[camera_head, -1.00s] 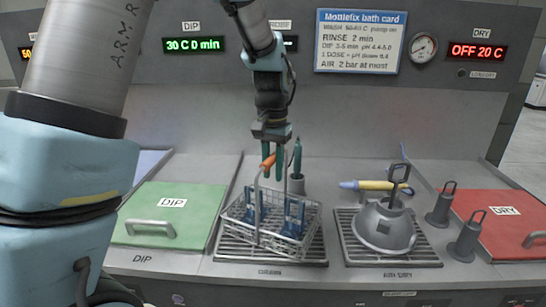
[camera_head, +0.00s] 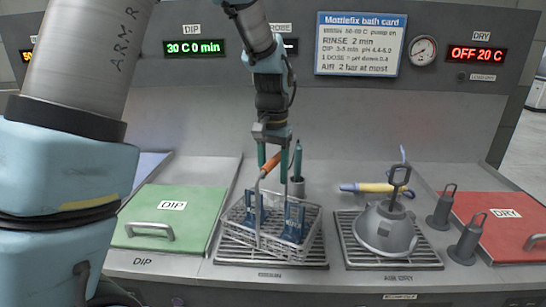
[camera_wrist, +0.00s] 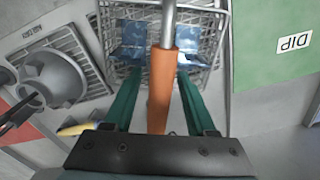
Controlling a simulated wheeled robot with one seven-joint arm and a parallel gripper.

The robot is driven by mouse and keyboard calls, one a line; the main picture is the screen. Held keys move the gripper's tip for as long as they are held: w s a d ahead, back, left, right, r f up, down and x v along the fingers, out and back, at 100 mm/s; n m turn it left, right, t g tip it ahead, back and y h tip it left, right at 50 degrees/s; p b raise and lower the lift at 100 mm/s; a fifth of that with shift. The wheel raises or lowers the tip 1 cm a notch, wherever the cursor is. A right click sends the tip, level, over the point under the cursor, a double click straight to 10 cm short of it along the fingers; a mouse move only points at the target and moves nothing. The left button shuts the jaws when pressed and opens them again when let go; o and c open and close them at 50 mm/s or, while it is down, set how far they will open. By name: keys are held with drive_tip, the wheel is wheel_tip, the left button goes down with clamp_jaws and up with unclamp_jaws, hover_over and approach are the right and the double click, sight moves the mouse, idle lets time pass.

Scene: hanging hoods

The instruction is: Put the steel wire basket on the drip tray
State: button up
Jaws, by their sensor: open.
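The steel wire basket (camera_head: 270,222) rests on the left slatted drip tray (camera_head: 232,250), with blue parts inside. It sits at a slight angle to the tray. Its tall handle has an orange grip (camera_head: 270,164), which also shows in the wrist view (camera_wrist: 160,85). My gripper (camera_head: 279,178) is above the basket, with its two teal fingers spread apart. In the wrist view the fingers (camera_wrist: 155,95) stand on either side of the orange grip with gaps, so the gripper is open and not holding it.
A grey bell-shaped hood (camera_head: 383,228) stands on the right drip tray (camera_head: 420,255). Grey handled posts (camera_head: 467,238) stand beside the red DRY lid (camera_head: 510,225). The green DIP lid (camera_head: 175,215) is at left.

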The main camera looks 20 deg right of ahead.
wheel_tip(320, 180, up, 12)
drive_tip(key=shift+f+b, duration=0.1)
drive_tip(key=shift+b, duration=1.05)
drive_tip(key=s+a+f+n, duration=0.2)
drive_tip(key=a+f+n, duration=0.2)
drive_tip(key=a, duration=1.1)
drive_tip(key=s+a+f+n+t, duration=0.1)
drive_tip(key=a+f+n, duration=0.3)
drive_tip(key=a+f, duration=0.7)
drive_tip(key=s+a, duration=0.1)
drive_tip(key=a, duration=0.3)
drive_tip(key=shift+s+f+t, duration=0.15)
drive_tip(key=shift+f+t, duration=0.05)
drive_tip(key=shift+t, duration=0.1)
